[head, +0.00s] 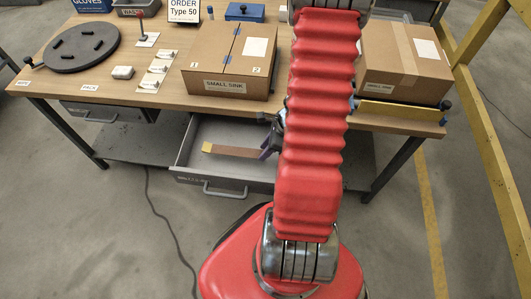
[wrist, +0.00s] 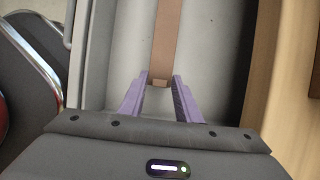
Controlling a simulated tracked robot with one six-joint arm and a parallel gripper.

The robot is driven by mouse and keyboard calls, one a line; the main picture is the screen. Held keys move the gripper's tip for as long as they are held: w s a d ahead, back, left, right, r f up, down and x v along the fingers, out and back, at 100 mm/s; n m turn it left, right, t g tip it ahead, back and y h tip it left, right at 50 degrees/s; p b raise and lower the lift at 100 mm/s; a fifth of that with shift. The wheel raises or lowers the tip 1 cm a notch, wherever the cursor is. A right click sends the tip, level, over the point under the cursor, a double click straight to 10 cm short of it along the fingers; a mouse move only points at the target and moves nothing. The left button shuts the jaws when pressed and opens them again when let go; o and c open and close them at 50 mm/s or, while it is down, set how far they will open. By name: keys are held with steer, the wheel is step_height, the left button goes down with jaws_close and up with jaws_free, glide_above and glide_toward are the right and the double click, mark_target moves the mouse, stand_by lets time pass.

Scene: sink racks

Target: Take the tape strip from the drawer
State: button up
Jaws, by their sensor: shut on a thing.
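The tape strip (head: 235,152) is long, flat and brown, with a yellow far end (head: 207,147). It lies level in or just over the open drawer (head: 222,182); I cannot tell whether it touches the drawer floor. My gripper (wrist: 161,80) has purple fingers, one on each side of the strip's near end. It is shut on that end. In the wrist view the brown strip (wrist: 165,40) runs up and away from the fingers. In the head view my red arm hides most of the gripper and the drawer's right part.
The tabletop (head: 160,98) overhangs the back of the drawer. On it stand a brown carton (head: 230,60) labelled small sink, another carton (head: 402,60) at right, and a dark round disc (head: 80,45). The drawer's front handle (head: 225,190) faces me. A second drawer (head: 110,112) is at left.

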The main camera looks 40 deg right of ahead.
steer(key=shift+r, duration=2.6)
